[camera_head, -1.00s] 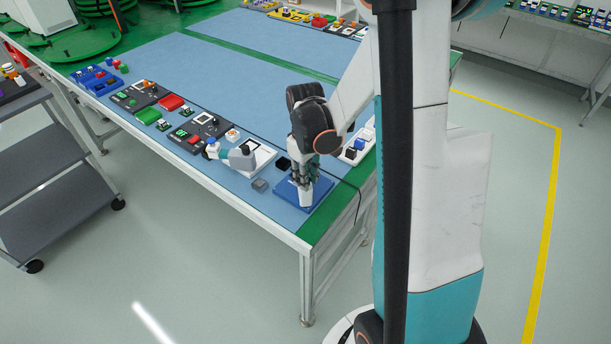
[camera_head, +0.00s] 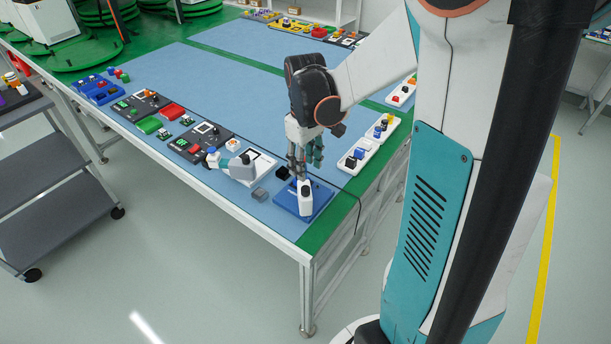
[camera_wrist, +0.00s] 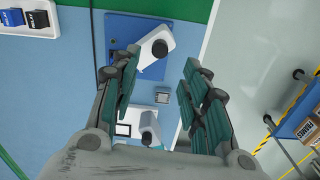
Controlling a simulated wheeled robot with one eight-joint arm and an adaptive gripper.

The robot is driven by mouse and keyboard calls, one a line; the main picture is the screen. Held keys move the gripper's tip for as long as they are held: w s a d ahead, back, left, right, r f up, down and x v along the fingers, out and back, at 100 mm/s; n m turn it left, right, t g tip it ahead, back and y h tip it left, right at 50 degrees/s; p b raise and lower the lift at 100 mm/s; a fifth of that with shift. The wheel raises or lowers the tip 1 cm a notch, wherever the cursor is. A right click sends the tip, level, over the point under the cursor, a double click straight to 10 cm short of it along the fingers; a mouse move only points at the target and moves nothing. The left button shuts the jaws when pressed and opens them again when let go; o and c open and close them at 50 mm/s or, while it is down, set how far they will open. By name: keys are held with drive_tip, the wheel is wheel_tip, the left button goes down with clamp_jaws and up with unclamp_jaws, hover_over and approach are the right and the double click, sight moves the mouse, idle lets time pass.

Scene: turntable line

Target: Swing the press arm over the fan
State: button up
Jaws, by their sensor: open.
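A blue base plate (camera_head: 318,204) lies near the table's front right corner. A white arm with a black round knob, seemingly the press arm (camera_head: 305,203), stands on it. In the wrist view this press arm (camera_wrist: 151,55) reaches diagonally over the blue plate (camera_wrist: 124,27). My gripper (camera_head: 305,167) is above and slightly behind it. In the wrist view my gripper (camera_wrist: 162,65) is open, its fingers apart on either side of the arm's lower part; contact cannot be told. I cannot clearly identify the fan; a small black block (camera_head: 283,173) sits left of the plate.
A second white-and-grey arm (camera_head: 240,168) stands on a white board to the left. A grey block (camera_head: 260,194) lies between it and the plate. White trays (camera_head: 371,145) stand to the right. A cable (camera_head: 357,205) hangs over the table's edge.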

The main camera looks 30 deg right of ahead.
drive_tip(key=shift+r, duration=1.6)
drive_tip(key=shift+a, duration=0.1)
drive_tip(key=a+r+m+t+y, duration=0.25)
drive_tip(key=a+r+t, duration=0.4)
drive_tip(key=a, duration=0.65)
drive_tip(key=s+a+r+h, duration=0.1)
drive_tip(key=s+h, duration=0.1)
drive_tip(key=s, duration=1.1)
drive_tip(key=shift+r+t, duration=0.2)
drive_tip(key=shift+t, duration=0.15)
